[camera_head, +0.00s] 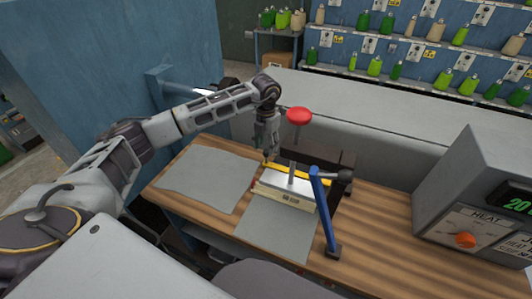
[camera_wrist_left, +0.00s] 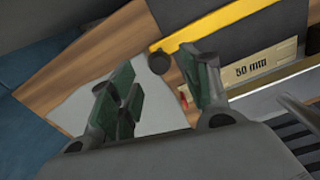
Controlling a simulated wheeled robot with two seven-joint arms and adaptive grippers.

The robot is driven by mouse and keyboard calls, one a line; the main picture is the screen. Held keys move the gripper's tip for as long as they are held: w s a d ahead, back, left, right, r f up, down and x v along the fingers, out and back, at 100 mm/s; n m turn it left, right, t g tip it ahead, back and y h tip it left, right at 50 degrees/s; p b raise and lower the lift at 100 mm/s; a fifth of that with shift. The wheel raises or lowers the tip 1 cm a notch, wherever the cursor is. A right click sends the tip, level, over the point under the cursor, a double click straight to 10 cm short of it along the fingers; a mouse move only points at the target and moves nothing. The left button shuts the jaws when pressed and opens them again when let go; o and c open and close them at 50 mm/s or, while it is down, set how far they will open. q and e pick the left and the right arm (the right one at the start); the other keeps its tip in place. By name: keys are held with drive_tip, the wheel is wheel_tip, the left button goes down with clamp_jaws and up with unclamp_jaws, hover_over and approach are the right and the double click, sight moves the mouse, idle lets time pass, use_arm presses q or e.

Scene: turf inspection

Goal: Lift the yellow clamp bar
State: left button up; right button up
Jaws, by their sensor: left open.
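The yellow clamp bar (camera_head: 303,175) lies across the top of a small clamp fixture on the wooden bench. In the left wrist view the bar (camera_wrist_left: 212,24) runs diagonally along the top, with a dark round knob (camera_wrist_left: 160,62) by its near end. My left gripper (camera_head: 267,154) points down close to the bar's left end. In the left wrist view its fingers (camera_wrist_left: 160,92) are apart, with nothing between them, and the bar is beyond the fingertips. My right gripper is not in view.
A pale block marked 50 mm (camera_wrist_left: 250,70) sits beside the bar. A blue lever (camera_head: 321,212) stands at the fixture's right, and a red knob (camera_head: 298,116) rises behind. Grey turf sheets (camera_head: 205,178) lie on the bench (camera_head: 375,240). A heater box (camera_head: 480,200) stands right.

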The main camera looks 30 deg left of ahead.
sight(266, 151)
use_arm(q)
drive_tip(key=shift+f, duration=2.6)
clamp_jaws()
